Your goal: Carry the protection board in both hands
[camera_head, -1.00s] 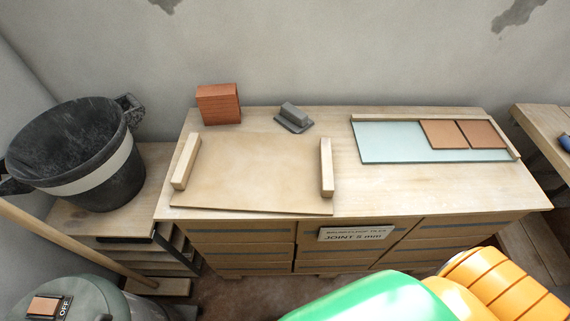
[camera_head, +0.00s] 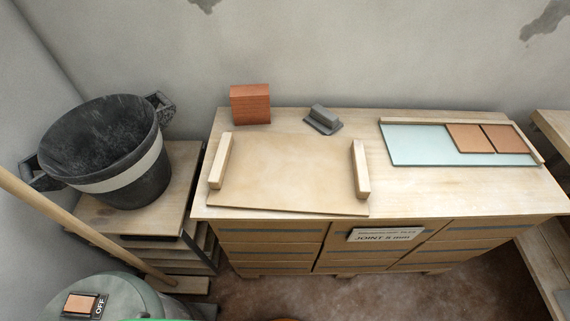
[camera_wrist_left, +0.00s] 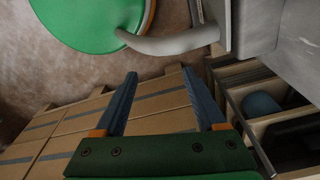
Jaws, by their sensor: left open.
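The protection board (camera_head: 288,176) is a flat tan sheet with a wooden bar handle at each side, the left bar (camera_head: 221,161) and the right bar (camera_head: 360,169). It lies on the wooden cabinet top at its left part, its front edge close to the cabinet's front. My left gripper (camera_wrist_left: 172,98) shows in the left wrist view with its two blue fingers apart and nothing between them. Cabinet drawers show beyond the fingers. The board is not visible in that view. Neither gripper shows in the head view.
A black bucket (camera_head: 107,150) stands on a low wooden stand left of the cabinet (camera_head: 375,115). A red brick (camera_head: 250,104), a grey float (camera_head: 323,119) and a pale blue panel (camera_head: 415,145) with two tiles lie on the cabinet. A wooden pole (camera_head: 85,230) slants at front left.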

